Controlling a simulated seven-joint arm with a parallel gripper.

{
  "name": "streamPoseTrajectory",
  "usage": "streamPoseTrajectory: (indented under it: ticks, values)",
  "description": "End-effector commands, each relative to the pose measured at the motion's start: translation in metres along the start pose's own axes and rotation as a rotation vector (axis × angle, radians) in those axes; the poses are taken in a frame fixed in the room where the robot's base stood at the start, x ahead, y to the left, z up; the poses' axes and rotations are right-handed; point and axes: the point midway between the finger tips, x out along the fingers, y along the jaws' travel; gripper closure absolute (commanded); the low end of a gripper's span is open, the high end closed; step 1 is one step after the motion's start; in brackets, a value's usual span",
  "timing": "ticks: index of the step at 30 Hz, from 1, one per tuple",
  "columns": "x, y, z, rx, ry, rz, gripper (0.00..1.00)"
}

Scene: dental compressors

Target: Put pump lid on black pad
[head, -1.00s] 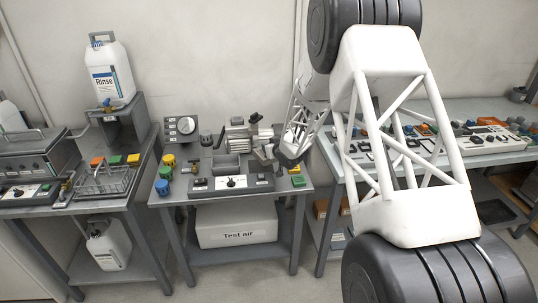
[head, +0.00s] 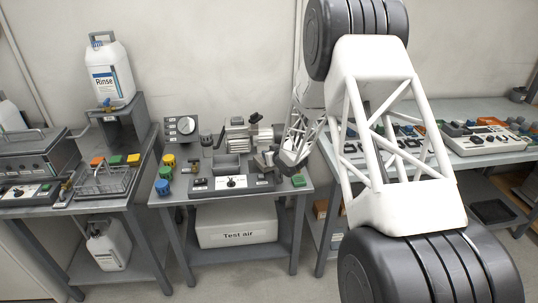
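The pump (head: 238,135) is a pale metal machine with a black knob on top, at the back of the middle bench. I cannot tell for sure which part is the pump lid. A small dark grey cylinder (head: 206,138) stands left of the pump. I cannot clearly make out a black pad. My gripper (head: 266,160) is low over the right part of the middle bench, just in front of the pump's right end. Its fingers are small and dark, and whether they are open or hold something is unclear.
A control panel (head: 231,183) lies along the bench front. Yellow, green and blue round containers (head: 164,187) stand at its left, a dial box (head: 181,128) behind. A green block (head: 298,181) sits at the right edge. Side benches hold a Rinse canister (head: 109,75) and an orange-trimmed panel (head: 482,138).

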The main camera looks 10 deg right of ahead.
Motion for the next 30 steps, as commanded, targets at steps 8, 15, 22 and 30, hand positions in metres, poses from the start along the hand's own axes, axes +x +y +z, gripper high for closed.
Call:
streamPoseTrajectory:
  ticks: [8, 15, 22, 30]
  values:
    - [0.0023, 0.0001, 0.0057, 0.001, 0.0, 0.0, 1.0]
    - [0.0022, 0.0, 0.0057, 0.001, 0.0, 0.0, 0.47]
    - [0.0021, 0.0, 0.0053, 0.0, 0.0, 0.0, 0.47]
    - [-0.0039, 0.0002, -0.0019, 0.0, 0.0, 0.0, 0.47]
